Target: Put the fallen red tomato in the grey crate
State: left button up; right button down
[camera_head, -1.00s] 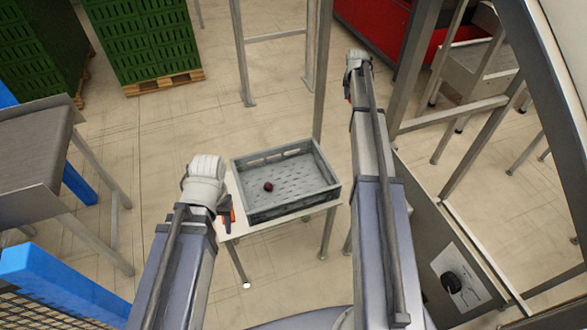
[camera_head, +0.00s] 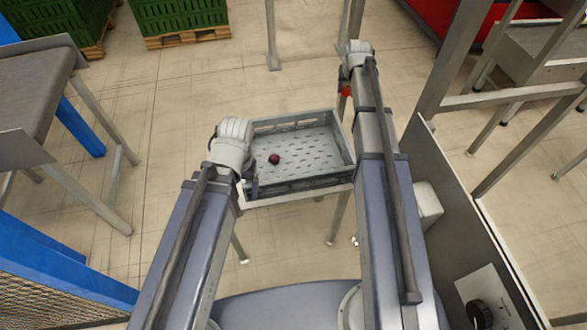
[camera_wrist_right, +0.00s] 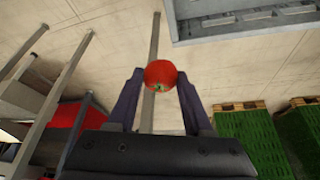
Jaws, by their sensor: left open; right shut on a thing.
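A bright red tomato (camera_head: 346,91) is held in my right gripper (camera_head: 345,82), above the floor just right of the crate's far right corner. The right wrist view shows the tomato (camera_wrist_right: 160,73) between the two dark fingers, with the crate rim (camera_wrist_right: 235,27) at the upper right. The grey crate (camera_head: 300,184) stands on a small table, open at the top. A dark red round item (camera_head: 274,158) lies on its floor toward the left. My left gripper (camera_head: 251,186) is open at the crate's near left corner, its fingers partly hidden by the wrist.
A conveyor (camera_head: 35,95) with a blue leg stands at the left. Metal frame posts (camera_head: 440,85) and a control panel (camera_head: 488,305) are on the right. Green crates on pallets (camera_head: 180,20) stand at the back.

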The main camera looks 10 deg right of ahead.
jog(key=s+a+f+n+y+b, duration=0.1)
jog(key=s+a+f+n+b, duration=0.2)
jog(key=s+a+f+b, duration=0.75)
jog(key=b, duration=0.8)
send_near(310, 154)
jog(key=shift+n, duration=0.3)
jog(key=x, duration=0.6)
jog(key=shift+w+d+r, duration=0.1)
jog(key=shift+d, duration=0.05)
jog(key=shift+f+b, duration=0.25)
jog(key=shift+b, duration=0.1)
jog(key=shift+c, duration=1.5)
grip_release()
jog(key=shift+r, duration=0.1)
